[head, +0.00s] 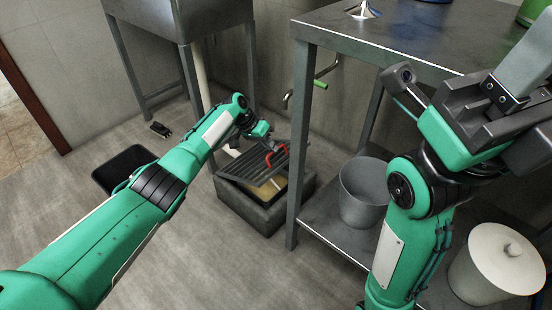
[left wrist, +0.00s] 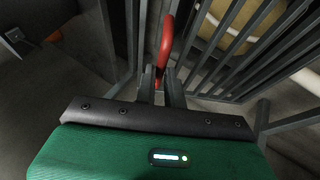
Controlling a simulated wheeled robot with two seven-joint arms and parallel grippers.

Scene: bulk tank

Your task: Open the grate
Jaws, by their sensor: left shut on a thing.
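The grate (head: 256,170) is a dark slatted panel on a grey box-shaped basin (head: 252,214) on the floor. It is tilted, its near edge raised above the rim, and a yellowish inside shows through the gap. A red handle (head: 276,155) stands on the grate. My left gripper (head: 268,146) is at the handle. In the left wrist view the red handle (left wrist: 165,45) rises between the fingers (left wrist: 162,88), which are shut on it, with the grate bars (left wrist: 235,45) beyond. My right arm is raised at the right of the head view; its fingertips are not clearly seen.
A steel table (head: 400,32) with a lower shelf stands to the right, its leg (head: 297,150) close beside the basin. A grey bucket (head: 362,190) and a white lidded pot (head: 495,262) are on the shelf. A black bin (head: 124,166) stands left. Floor in front is clear.

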